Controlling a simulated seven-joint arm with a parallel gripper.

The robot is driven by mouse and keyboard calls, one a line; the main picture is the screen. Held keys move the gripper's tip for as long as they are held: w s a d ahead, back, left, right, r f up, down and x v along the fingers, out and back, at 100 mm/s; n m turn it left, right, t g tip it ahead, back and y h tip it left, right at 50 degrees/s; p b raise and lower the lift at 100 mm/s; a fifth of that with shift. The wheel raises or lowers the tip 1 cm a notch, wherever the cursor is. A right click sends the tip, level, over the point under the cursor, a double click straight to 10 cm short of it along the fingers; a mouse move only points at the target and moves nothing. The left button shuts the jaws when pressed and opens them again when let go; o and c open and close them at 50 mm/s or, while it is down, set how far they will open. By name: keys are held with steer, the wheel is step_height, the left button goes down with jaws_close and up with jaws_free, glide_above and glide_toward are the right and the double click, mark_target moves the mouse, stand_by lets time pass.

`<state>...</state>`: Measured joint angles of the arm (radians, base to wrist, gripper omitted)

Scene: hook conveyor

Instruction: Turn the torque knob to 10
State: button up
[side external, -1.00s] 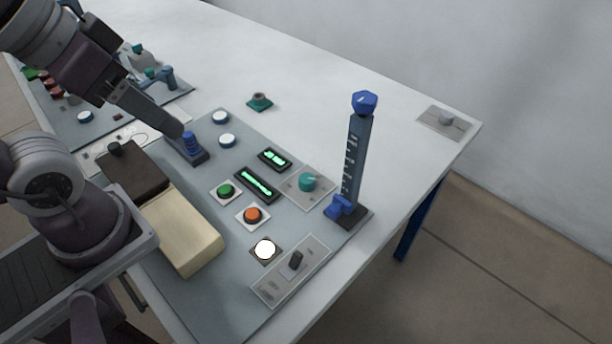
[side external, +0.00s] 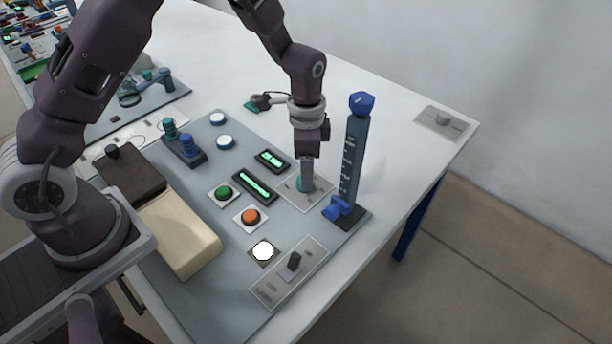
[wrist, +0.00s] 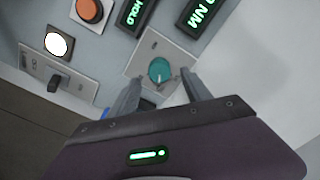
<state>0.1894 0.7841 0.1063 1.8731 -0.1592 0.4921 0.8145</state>
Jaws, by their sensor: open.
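The teal torque knob (wrist: 159,70) sits on a light square plate (wrist: 146,50) in the wrist view, with a pale pointer mark on its face. In the side view the knob (side external: 301,184) is partly hidden behind my gripper (side external: 306,186). My gripper points straight down over the knob, its fingertips at about knob height. In the wrist view my gripper (wrist: 160,88) is open, one finger on each side of the knob with visible gaps. Two green-lit displays are beside the plate; one reads "NM" (wrist: 203,13) and the other "HOLD" (wrist: 132,14), both partly cut off.
A dark upright post with blue parts (side external: 352,150) stands close to the right of my gripper. Green (side external: 223,193) and orange (side external: 250,216) buttons, a lit white button (side external: 263,251) and a black switch (side external: 294,261) lie on the panel. The table's back right is mostly clear.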

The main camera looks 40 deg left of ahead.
step_height(320, 180, down, 4)
steer(key=shift+r, duration=0.25)
steer(key=shift+c, duration=0.5)
jaws_close()
steer(key=n, duration=0.5)
steer(key=shift+r+n, duration=0.1)
steer(key=shift+n, duration=0.3)
steer(key=n, duration=0.5)
steer(key=shift+a+n, duration=0.1)
steer(key=shift+n, duration=0.6)
